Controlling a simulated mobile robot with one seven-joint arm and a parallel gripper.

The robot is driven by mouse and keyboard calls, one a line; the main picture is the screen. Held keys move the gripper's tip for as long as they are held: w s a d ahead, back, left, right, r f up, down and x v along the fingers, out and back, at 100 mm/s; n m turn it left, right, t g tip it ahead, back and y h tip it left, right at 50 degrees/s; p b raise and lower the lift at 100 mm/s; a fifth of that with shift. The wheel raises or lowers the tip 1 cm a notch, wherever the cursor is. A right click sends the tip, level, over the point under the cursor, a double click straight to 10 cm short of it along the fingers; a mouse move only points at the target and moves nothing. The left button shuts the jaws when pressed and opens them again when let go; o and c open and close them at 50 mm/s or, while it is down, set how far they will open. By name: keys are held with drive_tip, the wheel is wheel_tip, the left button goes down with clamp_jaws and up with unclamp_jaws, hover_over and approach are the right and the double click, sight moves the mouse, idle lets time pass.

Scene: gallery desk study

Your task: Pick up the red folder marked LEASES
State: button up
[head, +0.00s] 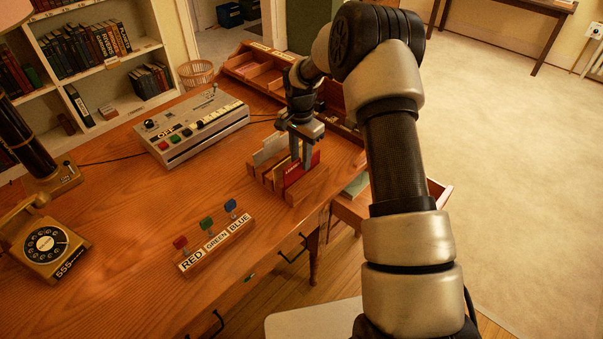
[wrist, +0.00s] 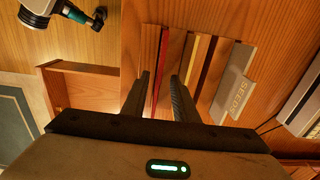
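The red folder (head: 297,172) stands upright in a wooden rack (head: 308,188) on the desk, with small pale lettering too small to read surely. In the wrist view the red folder (wrist: 158,72) shows as a thin red edge. My gripper (head: 302,153) is over the rack, pointing down at the folder. In the wrist view my gripper (wrist: 160,80) is open, with a gap between its fingers. The red edge lies between them, nearer the left finger. I cannot tell whether either finger touches it.
A control box (head: 190,130), a RED GREEN BLUE switch block (head: 216,245) and a telephone (head: 45,245) stand on the desk. An open drawer is right of the rack.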

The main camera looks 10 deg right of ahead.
sight(301, 164)
wheel_tip(301, 164, down, 4)
drive_tip(key=shift+s+r, duration=0.1)
drive_tip(key=shift+r, duration=0.15)
clamp_jaws()
